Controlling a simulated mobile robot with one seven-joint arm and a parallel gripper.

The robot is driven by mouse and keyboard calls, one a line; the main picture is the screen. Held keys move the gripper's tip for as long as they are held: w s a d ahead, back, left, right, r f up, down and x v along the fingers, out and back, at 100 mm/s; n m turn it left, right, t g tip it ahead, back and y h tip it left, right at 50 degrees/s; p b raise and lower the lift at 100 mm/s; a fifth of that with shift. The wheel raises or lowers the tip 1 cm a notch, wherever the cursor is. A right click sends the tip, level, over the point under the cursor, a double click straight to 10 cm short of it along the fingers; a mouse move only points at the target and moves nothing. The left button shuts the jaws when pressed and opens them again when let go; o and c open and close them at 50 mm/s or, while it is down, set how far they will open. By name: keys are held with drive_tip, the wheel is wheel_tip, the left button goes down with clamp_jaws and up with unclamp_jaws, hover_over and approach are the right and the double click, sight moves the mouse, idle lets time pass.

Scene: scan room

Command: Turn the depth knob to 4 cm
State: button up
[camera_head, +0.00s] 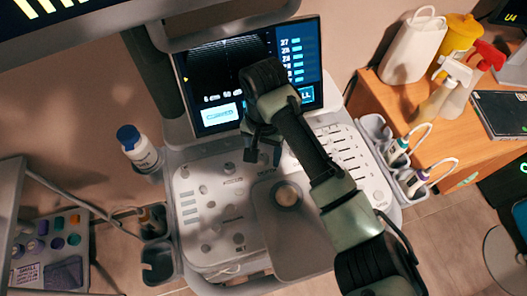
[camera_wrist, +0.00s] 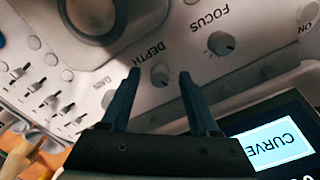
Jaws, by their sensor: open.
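The depth knob (camera_wrist: 160,75) is a small round grey knob on the pale console panel, beside the printed word DEPTH in the wrist view. My gripper (camera_wrist: 159,74) is open, and its two dark fingertips appear on either side of this knob. A gap shows between each finger and the knob; I cannot tell how far the tips are above the panel. In the head view my gripper (camera_head: 263,156) points down over the upper console and the depth knob is not clearly visible. The screen (camera_head: 208,72) shows small text that seems to begin with "6 cm".
The focus knob (camera_wrist: 221,43) is close to the depth knob. Sliders (camera_wrist: 40,92) and a trackball (camera_head: 287,195) are also on the console. A blue-capped bottle (camera_head: 137,147) stands at left; a wooden cabinet (camera_head: 390,95) with spray bottles is at right.

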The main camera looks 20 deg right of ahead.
clamp_jaws()
drive_tip(key=shift+a+r+p, duration=0.1)
drive_tip(key=shift+r+p, duration=0.1)
drive_tip(key=shift+p, duration=0.6)
drive_tip(key=p, duration=0.2)
drive_tip(key=shift+s+r+n+p, duration=0.1)
drive_tip(key=shift+r+n+p, duration=0.05)
drive_tip(key=shift+n+p, duration=0.75)
drive_tip(key=shift+p, duration=0.65)
drive_tip(key=shift+f+n+p, duration=0.2)
drive_tip(key=shift+n+p, duration=0.6)
drive_tip(key=shift+p, duration=0.15)
drive_tip(key=shift+f+n+p, duration=0.1)
drive_tip(key=shift+n+p, duration=0.9)
drive_tip(key=shift+n, duration=1.2)
